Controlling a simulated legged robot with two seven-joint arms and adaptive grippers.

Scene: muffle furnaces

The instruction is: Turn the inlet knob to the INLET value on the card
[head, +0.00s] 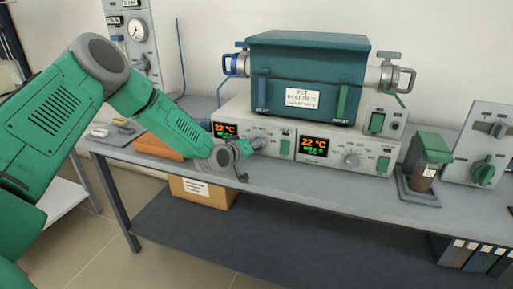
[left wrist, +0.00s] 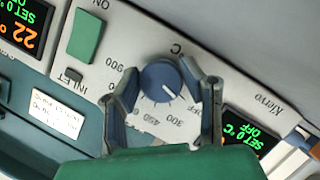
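The inlet knob (left wrist: 160,80) is a round blue-grey dial with a white pointer mark on the control panel. In the left wrist view its pointer slants to the lower right, and printed numbers ring it. My left gripper (left wrist: 162,76) has a finger on each side of the knob, with both tips against its edge as far as I can see. In the head view my left gripper (head: 244,151) is at the left control unit and hides most of the knob. The card (head: 302,98) is white on the furnace front; its small figures are not clearly legible. My right gripper is out of view.
The inlet display (left wrist: 240,145) reads SET 0 °C, OFF. The teal furnace (head: 300,62) stands above the panels. A green-lidded jar (head: 428,160) stands further right on the bench (head: 330,188).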

